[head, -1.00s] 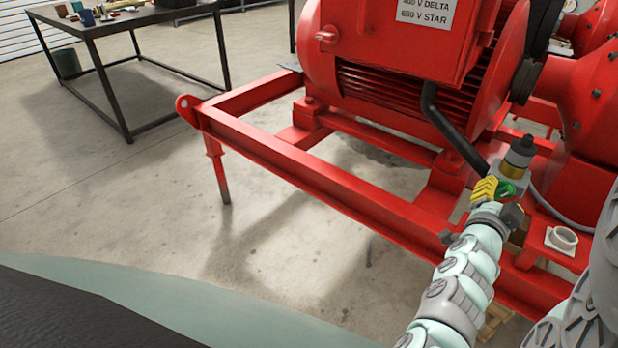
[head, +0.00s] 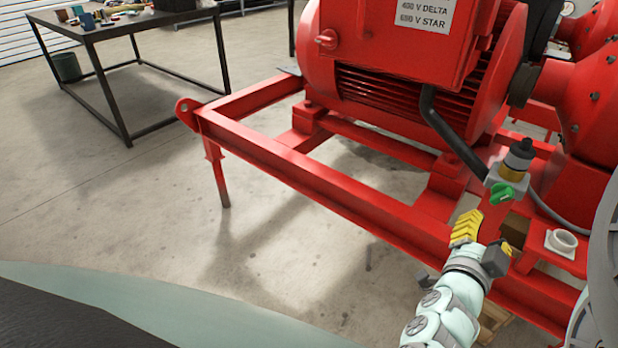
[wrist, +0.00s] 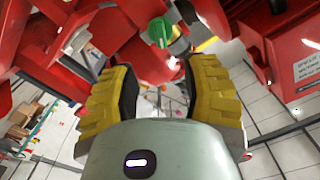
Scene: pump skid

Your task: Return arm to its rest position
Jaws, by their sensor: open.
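My gripper (head: 468,228) is at the lower right of the head view, with yellow ribbed fingers. In the wrist view its two fingers (wrist: 168,100) stand apart with nothing between them. A small fitting with a green handle (head: 502,193) and a dark cap sits on the red skid, just above and to the right of the gripper. There is a visible gap between the fingers and the handle. The green handle also shows in the wrist view (wrist: 160,31), beyond the fingertips. My arm reaches in from the lower right edge.
The red skid frame (head: 300,170) carries a large red motor (head: 400,85). A dark workbench (head: 120,25) with small items stands at the back left. The floor left of the skid is clear.

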